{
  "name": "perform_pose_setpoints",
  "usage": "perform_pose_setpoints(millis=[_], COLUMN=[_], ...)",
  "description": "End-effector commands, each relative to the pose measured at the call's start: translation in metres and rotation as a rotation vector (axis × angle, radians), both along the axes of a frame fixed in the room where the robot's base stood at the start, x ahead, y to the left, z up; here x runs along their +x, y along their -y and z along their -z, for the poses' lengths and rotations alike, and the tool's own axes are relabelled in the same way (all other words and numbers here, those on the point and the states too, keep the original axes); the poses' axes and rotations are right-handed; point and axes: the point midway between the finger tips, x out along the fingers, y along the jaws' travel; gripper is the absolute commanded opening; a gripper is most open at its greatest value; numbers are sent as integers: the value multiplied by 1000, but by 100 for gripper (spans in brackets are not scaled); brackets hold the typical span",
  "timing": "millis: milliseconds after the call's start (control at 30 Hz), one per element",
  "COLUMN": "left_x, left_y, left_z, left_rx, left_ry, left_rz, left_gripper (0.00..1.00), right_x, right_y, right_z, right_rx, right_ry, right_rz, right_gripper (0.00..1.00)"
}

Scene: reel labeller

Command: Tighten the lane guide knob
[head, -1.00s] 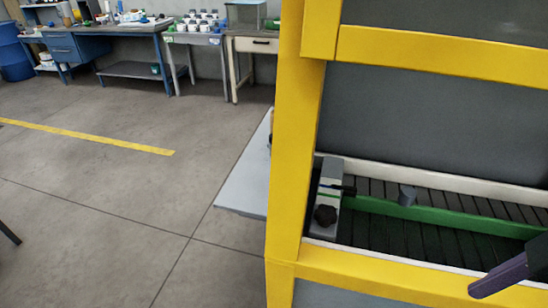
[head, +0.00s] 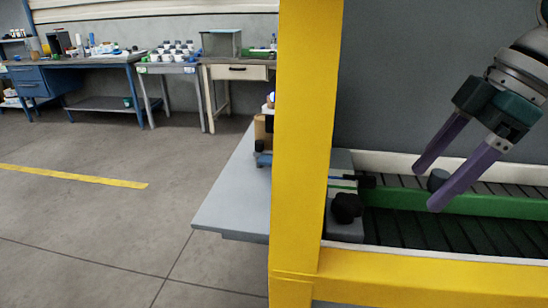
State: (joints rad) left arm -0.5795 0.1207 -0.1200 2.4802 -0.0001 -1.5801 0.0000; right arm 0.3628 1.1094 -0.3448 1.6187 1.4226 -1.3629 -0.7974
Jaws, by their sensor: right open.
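A black lobed knob (head: 346,208) sits on a grey bracket at the left end of the green lane guide (head: 400,197), inside the yellow frame. A short dark bar (head: 365,181) sticks out of the bracket just above the knob. My right gripper (head: 427,188) comes in from the upper right, with purple fingers spread and empty. Its fingertips are to the right of the black knob and apart from it. A small dark grey cylinder (head: 438,180) shows between the fingers by the guide; whether they touch it I cannot tell. My left gripper is out of view.
A yellow frame post (head: 306,140) stands just left of the bracket, and a yellow beam (head: 430,272) runs along the front. A dark roller conveyor (head: 440,232) lies beyond the beam. A grey side table (head: 230,200) is outside the post.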

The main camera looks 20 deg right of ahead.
Motion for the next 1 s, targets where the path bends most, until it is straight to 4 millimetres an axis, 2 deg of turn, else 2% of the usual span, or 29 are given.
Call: perform_pose_setpoints(millis=[33, 100, 333, 400, 600, 967, 1000], left_x=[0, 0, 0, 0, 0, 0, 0], left_y=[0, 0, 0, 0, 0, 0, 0], left_z=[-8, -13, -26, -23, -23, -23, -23], left_rx=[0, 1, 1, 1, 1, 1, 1], left_ry=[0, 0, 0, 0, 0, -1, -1], left_rz=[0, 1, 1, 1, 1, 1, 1], left_gripper=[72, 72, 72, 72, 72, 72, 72], right_x=[9, 18, 46, 47, 53, 54, 54], right_y=[-13, -27, -69, -71, -78, -79, -79], right_z=[-6, -6, -1, 17, 40, 47, 46], right_rx=[8, 6, 2, 1, -1, -3, -3], right_ry=[6, 5, 0, -3, -1, 1, 1], right_rz=[-4, -4, -2, 1, 1, 0, 0], right_gripper=[85, 85, 85, 85, 85, 85, 83])
